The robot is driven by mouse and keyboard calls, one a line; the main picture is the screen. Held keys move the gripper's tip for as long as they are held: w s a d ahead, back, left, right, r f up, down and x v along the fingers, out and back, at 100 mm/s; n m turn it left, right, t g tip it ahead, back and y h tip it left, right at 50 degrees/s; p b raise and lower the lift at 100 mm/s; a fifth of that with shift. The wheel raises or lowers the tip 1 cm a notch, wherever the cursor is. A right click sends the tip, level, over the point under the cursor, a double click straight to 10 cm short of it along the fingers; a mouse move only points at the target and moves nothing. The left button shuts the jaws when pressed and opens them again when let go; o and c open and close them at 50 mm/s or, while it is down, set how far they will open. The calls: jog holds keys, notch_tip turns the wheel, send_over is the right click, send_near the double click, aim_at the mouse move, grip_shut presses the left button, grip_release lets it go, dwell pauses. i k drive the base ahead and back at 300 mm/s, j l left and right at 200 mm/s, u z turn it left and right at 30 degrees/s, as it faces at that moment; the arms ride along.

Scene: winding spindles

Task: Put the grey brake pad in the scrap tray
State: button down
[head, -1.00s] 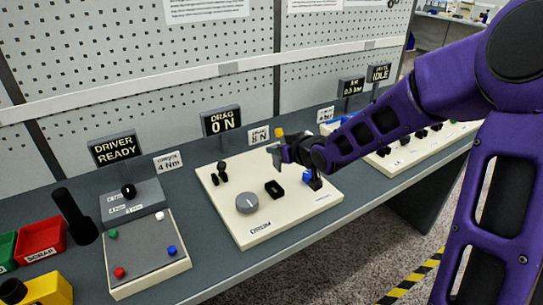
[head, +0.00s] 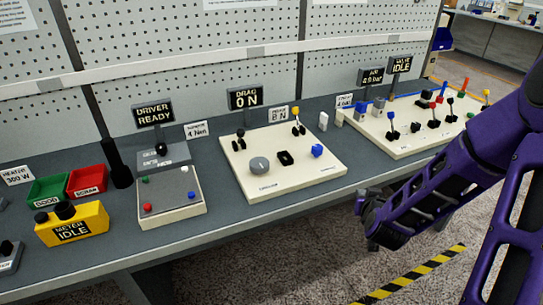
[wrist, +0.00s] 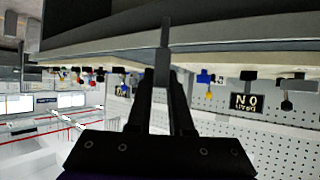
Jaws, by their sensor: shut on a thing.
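My gripper (head: 366,205) hangs off the front edge of the bench, right of the DRAG panel, in the head view. It is small and partly dark there. In the wrist view my gripper (wrist: 165,62) is shut on a thin grey piece, seen edge-on, which I take to be the grey brake pad (wrist: 166,32). In the head view a bit of grey, likely the same pad (head: 361,199), shows at the gripper's tip. The red scrap tray (head: 87,182), labelled SCRAP, stands at the left of the bench, apart from the gripper. Its inside is hard to make out.
A green tray (head: 48,189) stands left of the red one, and a black post (head: 117,163) right of it. The yellow meter box (head: 72,224) is in front. The driver panel (head: 170,197) and the DRAG panel (head: 282,160) lie between the trays and my gripper.

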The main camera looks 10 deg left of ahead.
aim_at(89, 181)
jog(key=k+j+u, duration=0.15)
jog(key=j+u, duration=0.15)
jog(key=k+j+u, duration=0.25)
jog(key=j+u, duration=0.3)
jog(key=j, duration=0.2)
